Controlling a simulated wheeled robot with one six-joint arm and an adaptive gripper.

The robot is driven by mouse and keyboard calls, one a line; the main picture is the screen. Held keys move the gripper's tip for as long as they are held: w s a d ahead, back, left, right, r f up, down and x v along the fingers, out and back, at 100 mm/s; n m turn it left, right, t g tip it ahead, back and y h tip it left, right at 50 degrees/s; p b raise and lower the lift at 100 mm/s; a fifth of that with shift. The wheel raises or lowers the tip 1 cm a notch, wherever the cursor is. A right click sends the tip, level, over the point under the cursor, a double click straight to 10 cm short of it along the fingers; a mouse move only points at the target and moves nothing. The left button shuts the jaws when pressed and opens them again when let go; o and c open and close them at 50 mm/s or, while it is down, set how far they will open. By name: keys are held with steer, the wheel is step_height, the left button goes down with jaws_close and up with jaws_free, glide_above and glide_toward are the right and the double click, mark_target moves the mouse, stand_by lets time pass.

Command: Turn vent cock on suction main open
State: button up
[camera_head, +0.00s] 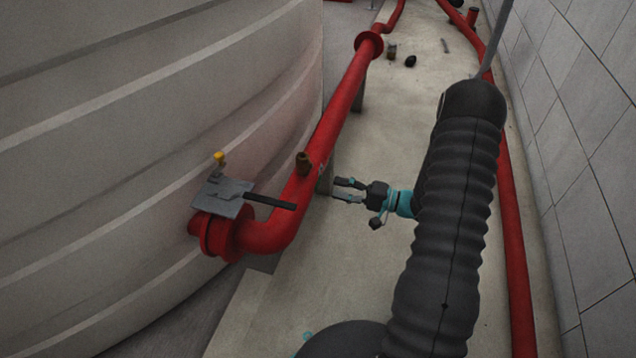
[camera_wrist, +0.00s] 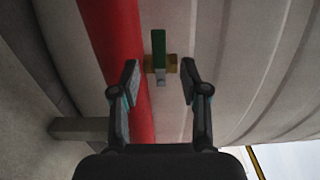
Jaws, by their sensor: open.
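The vent cock (camera_wrist: 159,65) shows in the wrist view as a small brass body with a green lever (camera_wrist: 158,45) upright in the picture and a grey end below it. It appears beside the red suction main (camera_wrist: 115,50). My gripper (camera_wrist: 159,80) is open and empty, with the cock seen between its two fingers and beyond them. In the head view my gripper (camera_head: 336,188) is just right of the red main (camera_head: 325,140).
A grey plate (camera_head: 222,196) with a dark bar (camera_head: 268,201) and a yellow-topped part (camera_head: 219,158) sits over the pipe's flanged end. A large ribbed tank (camera_head: 150,130) fills the left. Another red pipe (camera_head: 515,240) runs along the right wall. Floor between is mostly clear.

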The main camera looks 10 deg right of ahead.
mark_target(319, 184)
steer(key=x, duration=0.7)
jaws_close()
